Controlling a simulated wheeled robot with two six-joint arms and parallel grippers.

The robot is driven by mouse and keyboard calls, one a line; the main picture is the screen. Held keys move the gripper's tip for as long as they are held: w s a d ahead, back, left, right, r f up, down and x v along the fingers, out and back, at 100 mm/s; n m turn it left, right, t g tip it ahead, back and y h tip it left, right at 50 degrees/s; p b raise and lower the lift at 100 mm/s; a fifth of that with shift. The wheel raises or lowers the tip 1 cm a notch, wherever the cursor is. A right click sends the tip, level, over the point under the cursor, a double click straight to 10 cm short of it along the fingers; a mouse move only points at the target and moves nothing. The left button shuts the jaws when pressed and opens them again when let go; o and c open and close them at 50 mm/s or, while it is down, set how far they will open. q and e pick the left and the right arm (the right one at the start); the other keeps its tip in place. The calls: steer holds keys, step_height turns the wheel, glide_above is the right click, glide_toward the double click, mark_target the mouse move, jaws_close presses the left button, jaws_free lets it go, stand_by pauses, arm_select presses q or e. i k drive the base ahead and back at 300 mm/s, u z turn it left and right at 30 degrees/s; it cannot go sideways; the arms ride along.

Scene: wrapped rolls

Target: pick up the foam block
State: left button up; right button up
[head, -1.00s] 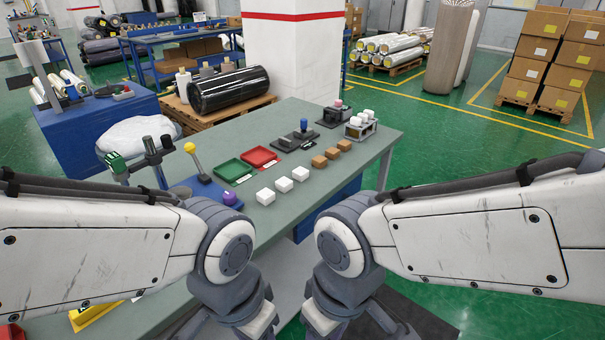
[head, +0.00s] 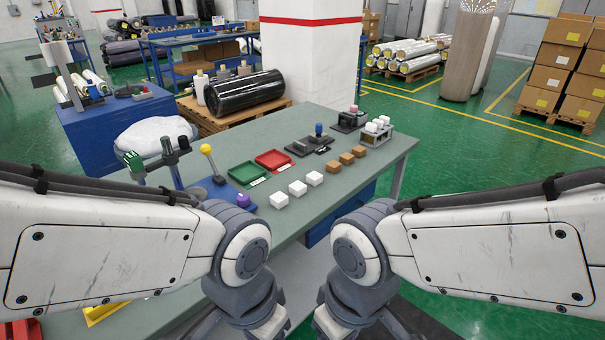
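Three white blocks stand in a slanting row near the front edge of the table: a near one (head: 279,201), a middle one (head: 297,188) and a far one (head: 315,179). They look like foam, but I cannot tell the material for sure. Three brown blocks (head: 346,159) continue the row toward the back right. Both my arms come in from the sides and bend down at the bottom middle. Both grippers are below the picture, away from the blocks.
The grey-green table (head: 325,128) also holds a green tray (head: 247,173), a red tray (head: 273,159), a yellow-knobbed lever (head: 206,150), a purple knob (head: 243,200), a blue-knobbed device (head: 319,130) and a rack of white pieces (head: 377,130).

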mark_target(297, 188)
steer(key=u, duration=0.05)
steer(key=k, duration=0.45)
steer(key=z, duration=1.1)
steer(key=i, duration=1.4)
steer(key=u, duration=0.65)
steer(key=i, duration=0.8)
steer(key=u, duration=0.75)
